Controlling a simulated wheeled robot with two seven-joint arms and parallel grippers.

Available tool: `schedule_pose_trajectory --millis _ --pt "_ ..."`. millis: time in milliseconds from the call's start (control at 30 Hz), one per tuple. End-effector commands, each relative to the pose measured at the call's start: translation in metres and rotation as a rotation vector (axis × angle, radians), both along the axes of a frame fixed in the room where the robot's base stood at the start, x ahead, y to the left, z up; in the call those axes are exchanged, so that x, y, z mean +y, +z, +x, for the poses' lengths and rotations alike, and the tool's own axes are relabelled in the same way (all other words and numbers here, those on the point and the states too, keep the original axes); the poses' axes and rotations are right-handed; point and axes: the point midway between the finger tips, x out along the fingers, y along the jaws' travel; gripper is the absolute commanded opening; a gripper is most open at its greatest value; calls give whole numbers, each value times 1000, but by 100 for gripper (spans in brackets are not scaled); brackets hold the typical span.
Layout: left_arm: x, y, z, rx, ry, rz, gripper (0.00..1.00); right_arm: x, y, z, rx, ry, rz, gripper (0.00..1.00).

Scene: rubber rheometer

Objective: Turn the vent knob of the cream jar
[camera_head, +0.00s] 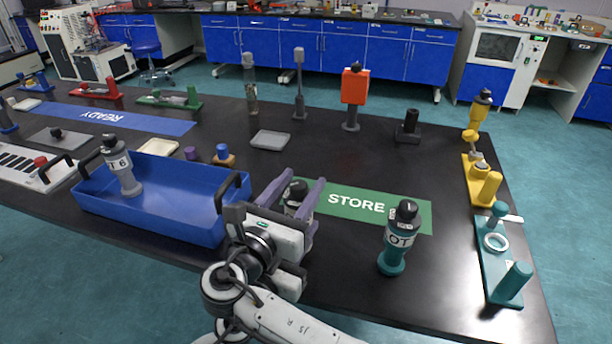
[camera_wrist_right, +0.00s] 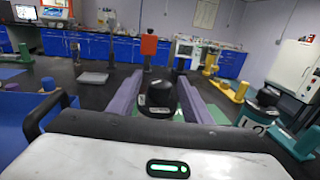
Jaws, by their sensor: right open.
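A jar with a black knob (camera_head: 297,188) stands at the left end of the green STORE mat, in front of my right gripper (camera_head: 304,180). The gripper is open, with one purple finger on each side of the knob. In the right wrist view the black knob (camera_wrist_right: 161,94) shows between the fingers (camera_wrist_right: 160,80), with a gap visible on its right side; contact on the left cannot be told. The jar's body is mostly hidden by the gripper, so its cream colour cannot be confirmed. My left gripper is not in view.
The green mat (camera_head: 340,215) lies under the jar. A teal jar (camera_head: 394,246) with a black top stands on the right. A blue crate (camera_head: 190,222) holding a grey jar (camera_head: 122,172) is on the left. Teal (camera_head: 488,262) and yellow (camera_head: 467,170) fixtures line the right edge.

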Motion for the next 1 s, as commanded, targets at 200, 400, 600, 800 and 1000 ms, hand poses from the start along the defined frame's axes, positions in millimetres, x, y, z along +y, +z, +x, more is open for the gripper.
schedule_pose_trajectory --millis 200,400,600,800,1000 --pt "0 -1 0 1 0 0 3 14 0 -29 2 1 1 45" --pt "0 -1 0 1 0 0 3 17 0 -36 0 -1 0 45" --pt "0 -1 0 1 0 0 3 17 0 -36 0 0 0 45" --pt "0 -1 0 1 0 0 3 30 5 -56 -6 5 4 45" --pt "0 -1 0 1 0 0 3 36 5 -73 -4 3 0 45"
